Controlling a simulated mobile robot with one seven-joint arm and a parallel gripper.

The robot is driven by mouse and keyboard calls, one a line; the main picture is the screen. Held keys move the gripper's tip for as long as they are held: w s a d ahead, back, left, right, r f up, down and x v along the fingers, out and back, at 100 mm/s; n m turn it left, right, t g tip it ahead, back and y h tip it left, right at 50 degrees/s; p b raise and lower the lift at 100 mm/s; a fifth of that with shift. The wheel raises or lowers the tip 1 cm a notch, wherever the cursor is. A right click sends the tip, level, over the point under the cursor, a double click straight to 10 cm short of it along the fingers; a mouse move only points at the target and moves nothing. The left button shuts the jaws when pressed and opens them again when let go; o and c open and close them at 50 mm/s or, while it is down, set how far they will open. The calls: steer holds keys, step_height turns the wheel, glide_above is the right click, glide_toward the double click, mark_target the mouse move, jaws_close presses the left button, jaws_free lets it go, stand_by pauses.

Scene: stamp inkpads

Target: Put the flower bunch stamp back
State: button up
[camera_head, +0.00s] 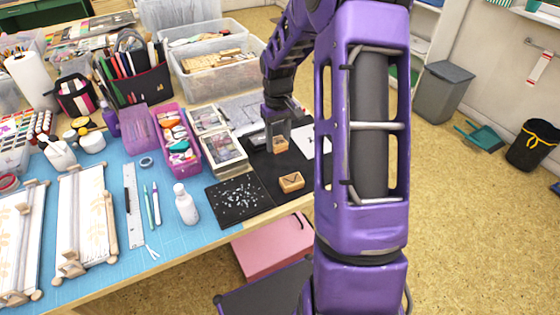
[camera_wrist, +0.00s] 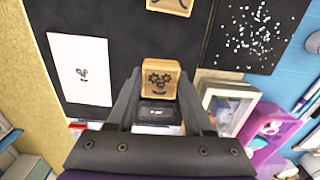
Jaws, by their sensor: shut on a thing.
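My gripper (camera_head: 279,132) is shut on a small wooden block stamp (camera_head: 280,145) over the black mat at the table's right. The wrist view shows this flower bunch stamp (camera_wrist: 160,78) between my fingertips (camera_wrist: 159,88), its top printed with flowers. A dark, labelled, pad-like thing (camera_wrist: 157,112) shows just behind it, partly hidden by my gripper. I cannot tell whether the stamp touches anything below. A second wooden stamp (camera_head: 291,182) lies apart on the black mat (camera_head: 262,172); it also shows at the top of the wrist view (camera_wrist: 171,5).
White paper (camera_wrist: 80,70) with a small flower print lies left of the stamp in the wrist view. Clear-lidded cases (camera_head: 222,143) and a pink box (camera_head: 177,140) stand left of the gripper. A clear bin (camera_head: 250,82) stands behind. A speckled black sheet (camera_head: 238,201) lies in front.

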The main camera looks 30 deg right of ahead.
mark_target(278, 165)
step_height(278, 165, down, 6)
steer(key=shift+f+b, duration=0.25)
steer(key=shift+b, duration=0.2)
steer(key=shift+f, duration=0.15)
steer(key=o, duration=1.2)
steer(key=shift+o, duration=0.2)
step_height(278, 165, up, 12)
steer(key=shift+r+p, duration=0.15)
steer(key=shift+p, duration=0.9)
